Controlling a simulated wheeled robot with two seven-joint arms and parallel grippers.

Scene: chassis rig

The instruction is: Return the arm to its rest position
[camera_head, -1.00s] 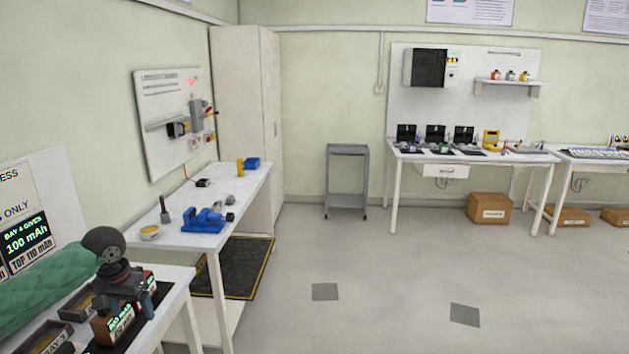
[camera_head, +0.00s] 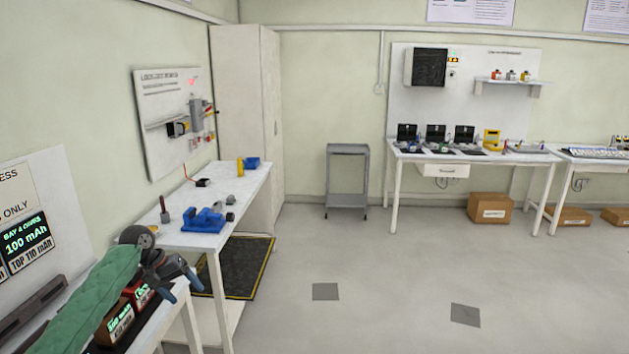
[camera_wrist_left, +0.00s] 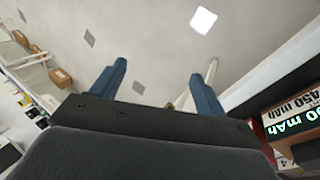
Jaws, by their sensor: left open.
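My left arm, in a green quilted sleeve (camera_head: 85,305), reaches in from the lower left of the head view. My left gripper (camera_head: 186,294) is at its end, over the front right corner of the near bench (camera_head: 165,318). In the left wrist view its two blue fingers are spread apart with nothing between them (camera_wrist_left: 158,72); bare floor shows beyond. My right arm and gripper are in neither view.
Battery packs with green readouts (camera_head: 118,318) stand on the near bench, partly hidden by my sleeve; lettered packs (camera_wrist_left: 290,122) also show in the left wrist view. A blue vise (camera_head: 204,220) sits on the bench beyond.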

